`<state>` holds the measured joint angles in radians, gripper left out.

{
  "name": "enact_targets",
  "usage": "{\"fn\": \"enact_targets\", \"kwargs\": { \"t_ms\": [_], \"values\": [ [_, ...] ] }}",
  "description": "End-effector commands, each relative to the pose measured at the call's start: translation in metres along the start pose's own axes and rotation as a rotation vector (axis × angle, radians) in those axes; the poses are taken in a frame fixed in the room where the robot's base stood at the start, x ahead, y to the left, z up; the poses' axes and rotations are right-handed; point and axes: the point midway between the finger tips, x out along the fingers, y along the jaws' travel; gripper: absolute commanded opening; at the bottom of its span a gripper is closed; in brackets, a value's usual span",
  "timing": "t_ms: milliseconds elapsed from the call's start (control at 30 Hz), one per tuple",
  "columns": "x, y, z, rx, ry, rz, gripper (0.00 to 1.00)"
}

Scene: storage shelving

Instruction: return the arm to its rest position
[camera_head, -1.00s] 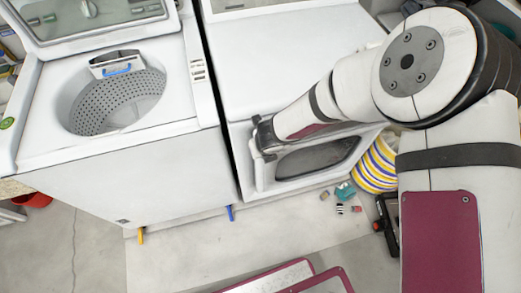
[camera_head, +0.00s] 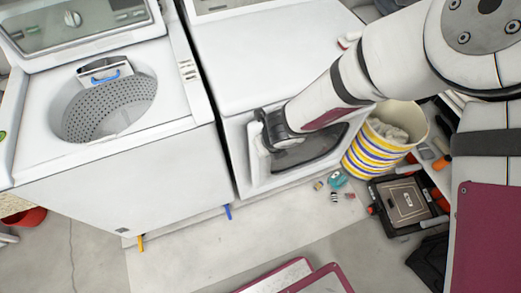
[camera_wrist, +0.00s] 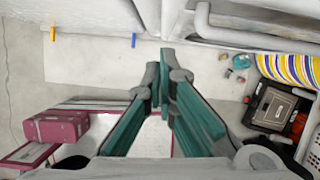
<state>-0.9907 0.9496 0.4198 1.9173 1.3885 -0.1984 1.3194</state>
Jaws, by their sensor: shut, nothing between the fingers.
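My arm reaches in from the right in the head view. My gripper (camera_head: 270,128) is in front of the white dryer (camera_head: 245,75), by its dark door window (camera_head: 310,152). Whether it touches the dryer front cannot be told. In the wrist view my gripper (camera_wrist: 166,62) shows its teal fingers closed together at the tips, with nothing between them. The fingers point over the pale floor mat (camera_wrist: 85,70) there, below the dryer's edge.
A top-load washer (camera_head: 100,170) with its lid open stands left of the dryer. A striped basket (camera_head: 378,150), a black toolbox (camera_head: 407,200) and a small teal item (camera_head: 337,179) are at right. The floor in front (camera_head: 190,250) is mostly clear.

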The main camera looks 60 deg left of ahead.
Motion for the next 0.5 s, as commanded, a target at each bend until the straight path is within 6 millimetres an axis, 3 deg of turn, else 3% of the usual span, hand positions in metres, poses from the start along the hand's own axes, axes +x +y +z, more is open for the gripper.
{"fn": "enact_targets", "kwargs": {
  "t_ms": [200, 500],
  "values": [
    [-0.022, 0.001, 0.0, 0.0, 0.0, 0.0, 0.0],
    [-0.025, 0.001, 0.0, 0.0, 0.0, 0.0, 0.0]
  ]
}}
